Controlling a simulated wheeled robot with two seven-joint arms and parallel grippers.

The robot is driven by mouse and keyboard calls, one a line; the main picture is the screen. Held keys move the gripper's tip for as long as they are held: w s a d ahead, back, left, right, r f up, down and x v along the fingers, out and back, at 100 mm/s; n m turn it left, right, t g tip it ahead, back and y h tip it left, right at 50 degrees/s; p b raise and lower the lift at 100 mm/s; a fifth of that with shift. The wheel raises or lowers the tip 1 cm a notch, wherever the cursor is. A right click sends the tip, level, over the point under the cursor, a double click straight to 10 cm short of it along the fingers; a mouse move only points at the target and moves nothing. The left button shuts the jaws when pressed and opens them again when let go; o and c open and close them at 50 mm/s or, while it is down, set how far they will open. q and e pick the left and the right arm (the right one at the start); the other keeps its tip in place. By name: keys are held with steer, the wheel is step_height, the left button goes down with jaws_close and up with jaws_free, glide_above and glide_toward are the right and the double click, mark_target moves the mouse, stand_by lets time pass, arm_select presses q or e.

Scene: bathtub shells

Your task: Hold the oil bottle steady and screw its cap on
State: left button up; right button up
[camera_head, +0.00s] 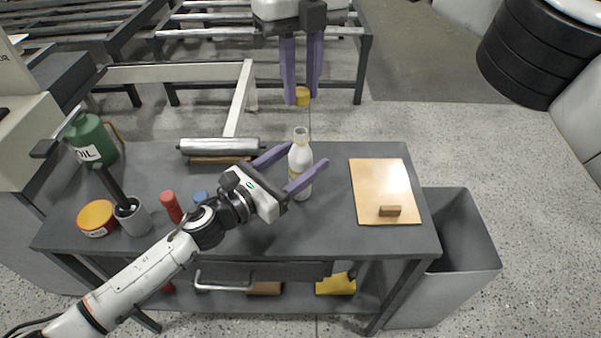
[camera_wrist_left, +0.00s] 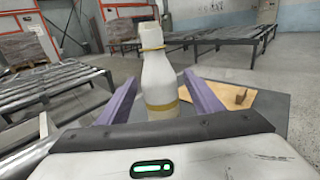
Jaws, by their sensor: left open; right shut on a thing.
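The oil bottle (camera_head: 301,158), white with a yellowish band and a bare neck, stands upright on the grey workbench (camera_head: 335,215). My left gripper (camera_head: 302,168) is open, with its purple fingers on either side of the bottle. In the left wrist view the bottle (camera_wrist_left: 158,82) stands between the left gripper's fingers (camera_wrist_left: 160,105), with gaps visible on both sides. My right gripper (camera_head: 302,95) points down from above and is shut on the yellow-orange cap (camera_head: 302,97). The cap is held above the bottle's neck, apart from it.
A tan board (camera_head: 375,185) with a small brown block (camera_head: 389,211) lies on the right. A metal roller (camera_head: 220,146) lies behind. A green oil can (camera_head: 92,140), a cup (camera_head: 132,217), a red cylinder (camera_head: 171,206) and a yellow tin (camera_head: 97,217) are left. A grey bin (camera_head: 465,250) stands right.

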arm_select(q)
steer(key=shift+c, duration=0.3)
jaws_close()
arm_select(e)
steer(key=shift+f, duration=2.45)
steer(key=shift+f, duration=0.1)
steer(key=shift+f, duration=0.8)
steer(key=shift+f, duration=0.6)
